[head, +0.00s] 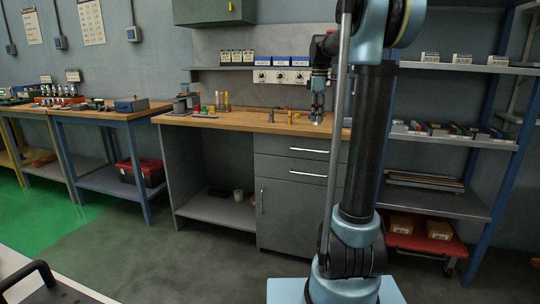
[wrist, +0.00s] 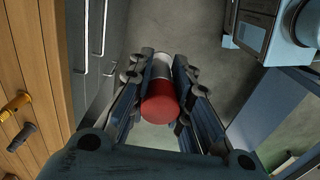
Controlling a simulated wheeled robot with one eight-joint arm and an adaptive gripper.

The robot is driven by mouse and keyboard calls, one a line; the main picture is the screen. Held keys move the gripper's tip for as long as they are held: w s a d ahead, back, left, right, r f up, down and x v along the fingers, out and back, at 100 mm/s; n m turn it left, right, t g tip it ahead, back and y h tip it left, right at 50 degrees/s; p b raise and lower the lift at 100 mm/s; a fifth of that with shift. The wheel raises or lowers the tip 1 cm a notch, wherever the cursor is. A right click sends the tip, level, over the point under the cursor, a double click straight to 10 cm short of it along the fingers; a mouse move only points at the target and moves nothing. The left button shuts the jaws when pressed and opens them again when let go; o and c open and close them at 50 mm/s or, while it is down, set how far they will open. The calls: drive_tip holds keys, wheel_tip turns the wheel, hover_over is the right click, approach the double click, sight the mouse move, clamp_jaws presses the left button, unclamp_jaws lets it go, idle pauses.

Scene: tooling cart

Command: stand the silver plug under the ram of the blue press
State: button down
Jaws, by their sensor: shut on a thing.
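My gripper (head: 317,114) is over the right part of the wooden workbench in the head view. In the wrist view my gripper (wrist: 160,82) is shut on a cylinder (wrist: 158,103) with a red end and a silver-white section behind it. I take this for the silver plug; in the head view only a small bright spot shows at the fingertips. A small press (head: 184,101) stands at the left end of the bench, apart from my gripper. Its colour and the space under its ram are too small to make out.
Several yellow and coloured pieces (head: 224,102) stand right of the press. A yellow piece (wrist: 17,104) and a dark piece (wrist: 22,138) lie on the wood in the wrist view. Shelves (head: 450,143) stand at right.

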drive_tip(key=w+f+m, duration=0.3)
drive_tip(key=f, duration=0.8)
drive_tip(key=w+f+m, duration=0.2)
drive_tip(key=f+m, duration=0.2)
drive_tip(key=f, duration=0.7)
drive_tip(key=w+f+m, duration=0.3)
drive_tip(key=f, duration=0.7)
drive_tip(key=s+f+m, duration=0.3)
drive_tip(key=f+m, duration=0.1)
drive_tip(key=f, duration=0.8)
drive_tip(key=shift+m, duration=0.3)
drive_tip(key=shift+s, duration=0.1)
